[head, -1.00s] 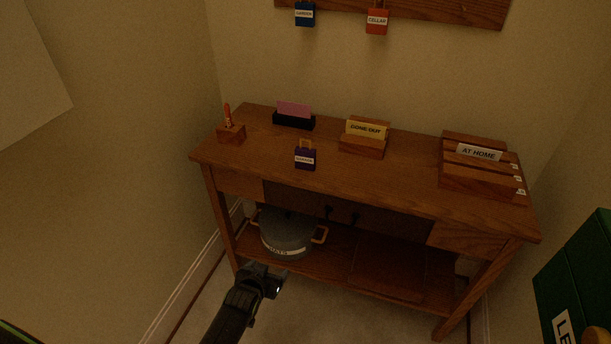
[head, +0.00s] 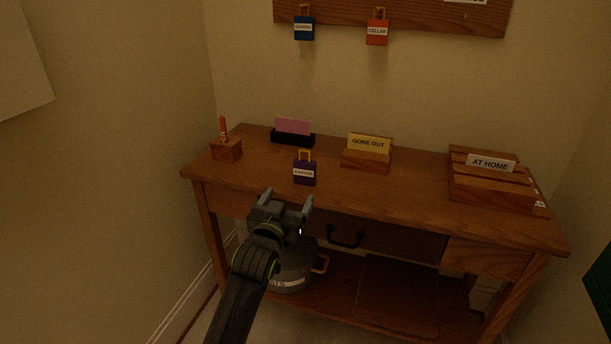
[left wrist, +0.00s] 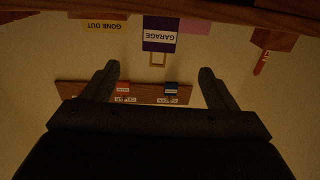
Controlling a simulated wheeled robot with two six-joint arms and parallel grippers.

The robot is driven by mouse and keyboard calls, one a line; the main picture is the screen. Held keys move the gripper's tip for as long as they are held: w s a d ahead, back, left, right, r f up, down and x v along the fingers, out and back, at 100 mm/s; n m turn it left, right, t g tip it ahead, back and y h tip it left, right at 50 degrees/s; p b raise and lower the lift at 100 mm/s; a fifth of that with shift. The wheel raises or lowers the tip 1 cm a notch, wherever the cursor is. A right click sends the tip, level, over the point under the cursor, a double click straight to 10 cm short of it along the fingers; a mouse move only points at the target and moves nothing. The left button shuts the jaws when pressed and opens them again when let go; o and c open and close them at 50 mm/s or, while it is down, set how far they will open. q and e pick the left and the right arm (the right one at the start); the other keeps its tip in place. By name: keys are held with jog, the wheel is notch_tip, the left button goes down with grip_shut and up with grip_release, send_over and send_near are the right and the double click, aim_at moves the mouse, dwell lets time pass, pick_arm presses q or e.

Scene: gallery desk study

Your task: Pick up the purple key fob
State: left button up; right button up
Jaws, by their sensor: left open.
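The purple key fob (head: 304,174), with a white label reading GARAGE and a tan loop on top, stands upright near the front edge of the desk (head: 420,190). My left gripper (head: 288,202) is open and empty in front of the desk's front edge, a little below and left of the fob, apart from it. In the left wrist view, which is upside down, the fob (left wrist: 161,33) lies beyond and roughly between the open fingers (left wrist: 158,72). My right gripper is not in view.
On the desk are a wooden block with an orange pen (head: 226,149), a black holder with pink cards (head: 293,138), a GONE OUT stand (head: 366,158) and an AT HOME rack (head: 490,188). Blue (head: 304,28) and red (head: 377,33) fobs hang above. A grey pot (head: 290,278) sits below.

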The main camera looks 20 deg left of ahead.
pick_arm(q)
jog(key=b, duration=0.1)
send_near(303, 171)
jog(key=w, duration=0.5)
jog(key=shift+w+a+r+b, duration=0.1)
jog(key=shift+w+b, duration=0.45)
jog(key=shift+w, duration=2.55)
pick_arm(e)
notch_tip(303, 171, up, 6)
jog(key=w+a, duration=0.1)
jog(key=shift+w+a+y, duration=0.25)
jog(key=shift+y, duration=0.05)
